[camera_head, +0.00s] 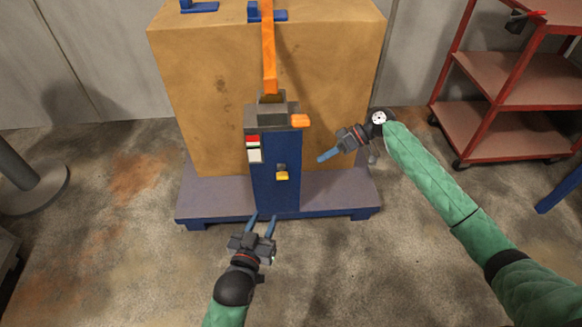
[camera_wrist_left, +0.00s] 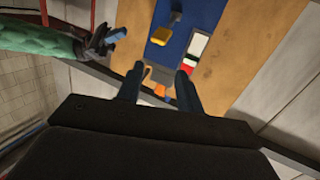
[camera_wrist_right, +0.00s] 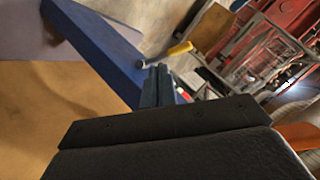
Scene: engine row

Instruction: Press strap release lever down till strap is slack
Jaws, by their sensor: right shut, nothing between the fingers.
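The orange strap (camera_head: 268,50) runs down the front of the brown crate into a grey housing (camera_head: 271,112) on top of the blue post (camera_head: 275,198). An orange-tipped lever (camera_head: 300,121) sticks out at the housing's right side. A yellow-tipped handle (camera_head: 282,176) juts from the post's front; it also shows in the right wrist view (camera_wrist_right: 181,49). I cannot tell which is the release lever. My right gripper (camera_head: 320,160) is shut and empty, right of the post, below the orange lever and apart from it. My left gripper (camera_head: 262,217) is open and empty, low before the post.
The crate (camera_head: 210,100) stands on a grey-purple pallet with a blue edge (camera_head: 350,214). A red and white label (camera_head: 254,148) is on the post. A red shelf cart (camera_head: 500,85) stands at the right, a round-footed pole (camera_head: 35,190) at the left. Floor in front is clear.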

